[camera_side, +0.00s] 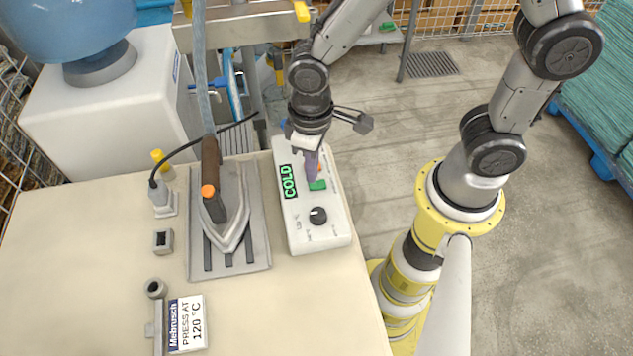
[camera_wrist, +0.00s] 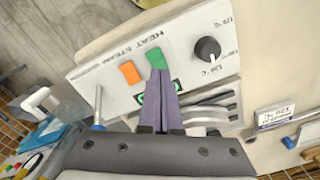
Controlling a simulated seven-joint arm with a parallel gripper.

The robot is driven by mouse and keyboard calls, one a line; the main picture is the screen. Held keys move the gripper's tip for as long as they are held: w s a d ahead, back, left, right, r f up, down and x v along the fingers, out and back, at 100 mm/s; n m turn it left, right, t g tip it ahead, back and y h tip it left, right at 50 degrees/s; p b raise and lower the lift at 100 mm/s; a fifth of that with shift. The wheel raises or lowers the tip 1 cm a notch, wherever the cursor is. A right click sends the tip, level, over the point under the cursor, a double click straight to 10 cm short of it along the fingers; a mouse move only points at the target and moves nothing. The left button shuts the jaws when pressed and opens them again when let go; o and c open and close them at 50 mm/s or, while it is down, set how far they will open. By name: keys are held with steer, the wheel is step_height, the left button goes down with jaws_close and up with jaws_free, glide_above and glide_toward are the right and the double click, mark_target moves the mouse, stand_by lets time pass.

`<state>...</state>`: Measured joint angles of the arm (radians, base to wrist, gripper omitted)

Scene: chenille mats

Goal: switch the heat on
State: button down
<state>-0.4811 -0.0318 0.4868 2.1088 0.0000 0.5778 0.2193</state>
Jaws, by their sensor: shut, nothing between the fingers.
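The white control box (camera_side: 296,233) lies along the table's right edge, and its display (camera_side: 289,181) reads COLD. On it are a green switch (camera_side: 318,185), an orange switch (camera_side: 320,171) and a black knob (camera_side: 318,215). In the wrist view the green switch (camera_wrist: 156,58) lies just beyond my fingertips, with the orange switch (camera_wrist: 130,73) to its left and the knob (camera_wrist: 207,49) to its right. Lettering with HEAT runs beside the switches. My gripper (camera_side: 312,178) is shut and empty, pointing down at the green switch. I cannot tell if it touches. My fingers partly hide the display in the wrist view.
An iron (camera_side: 229,215) with a brown handle rests on a grey plate (camera_side: 260,255) left of the box. A sign (camera_side: 187,323) reads PRESS AT 120 °C. A white tank unit (camera_side: 95,110) stands at the back left. Bare table lies in front of the box.

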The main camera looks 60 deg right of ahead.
steer(key=shift+f, duration=0.95)
stand_by(0.6)
step_height(320, 180, up, 7)
stand_by(0.9)
steer(key=shift+r, duration=0.1)
steer(key=d+r+m+t, duration=0.3)
steer(key=d+r+t, duration=0.1)
steer(key=d+r, duration=0.5)
steer(key=s+d+r+t, duration=0.1)
steer(key=s+d+r, duration=0.3)
steer(key=s, duration=0.4)
steer(key=shift+s+t, duration=0.3)
steer(key=shift+s, duration=0.05)
